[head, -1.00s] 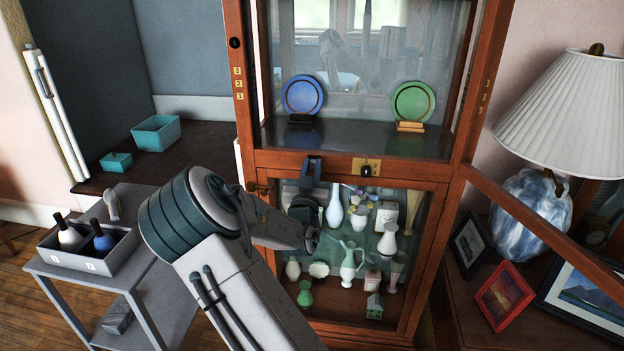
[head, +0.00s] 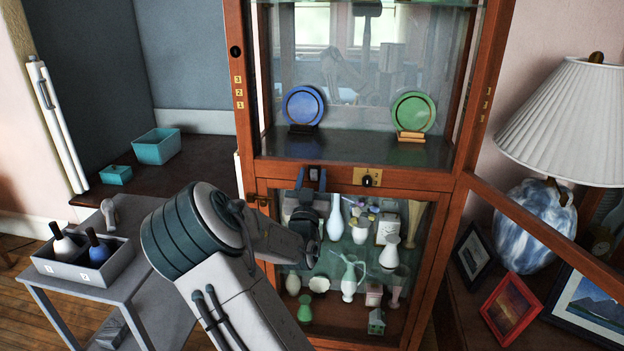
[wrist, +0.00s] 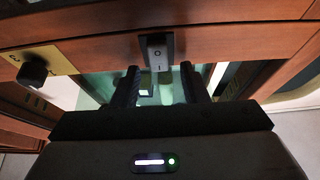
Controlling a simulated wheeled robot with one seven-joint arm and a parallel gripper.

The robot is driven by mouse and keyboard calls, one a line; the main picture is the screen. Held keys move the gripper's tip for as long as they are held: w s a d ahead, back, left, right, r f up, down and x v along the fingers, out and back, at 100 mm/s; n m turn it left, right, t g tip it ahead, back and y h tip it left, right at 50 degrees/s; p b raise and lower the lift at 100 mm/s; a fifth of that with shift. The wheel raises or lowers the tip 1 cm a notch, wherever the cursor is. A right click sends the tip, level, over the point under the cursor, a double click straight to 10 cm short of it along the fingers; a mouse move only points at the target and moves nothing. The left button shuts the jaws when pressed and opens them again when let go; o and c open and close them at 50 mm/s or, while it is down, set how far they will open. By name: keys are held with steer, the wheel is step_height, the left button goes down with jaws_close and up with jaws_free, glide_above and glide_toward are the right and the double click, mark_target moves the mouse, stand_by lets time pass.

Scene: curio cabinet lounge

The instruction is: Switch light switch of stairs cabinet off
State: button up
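The wooden cabinet (head: 410,180) stands in front of me, with glass above and below a wooden crossbar. In the wrist view, a small dark rocker light switch (wrist: 157,50), marked 0 and I, sits on the wood. My gripper (wrist: 160,82) is open and empty, its two dark fingers apart just below the switch in that picture. I cannot tell whether a fingertip touches it. In the head view, my gripper (head: 311,176) is at the crossbar, left of a brass plate with a black knob (head: 367,180). The switch cannot be made out there.
A blue plate (head: 303,106) and a green plate (head: 412,113) stand above. A lamp (head: 540,220) and picture frames are at right; a grey cart (head: 150,285) is at left.

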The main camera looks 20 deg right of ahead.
steer(key=b+v, duration=0.1)
steer(key=v, duration=1.3)
steer(key=shift+w, duration=0.15)
steer(key=s+a+r+n+g+y+p, duration=0.2)
steer(key=s+a+r+g+y+p, duration=0.4)
steer(key=a+g+y+p, duration=0.45)
steer(key=s+r+n+g+y+p, duration=0.1)
steer(key=s+r+n+g+p, duration=0.1)
steer(key=s+r, duration=0.3)
steer(key=s+r+n+g+y+p, duration=0.1)
steer(key=s+r+n+g+p, duration=0.1)
steer(key=s, duration=1)
step_height(320, 180, up, 3)
steer(key=shift+s+a+f+n+g+p, duration=0.1)
steer(key=shift+s+a+n+g+p, duration=0.15)
steer(key=shift+g+p, duration=0.8)
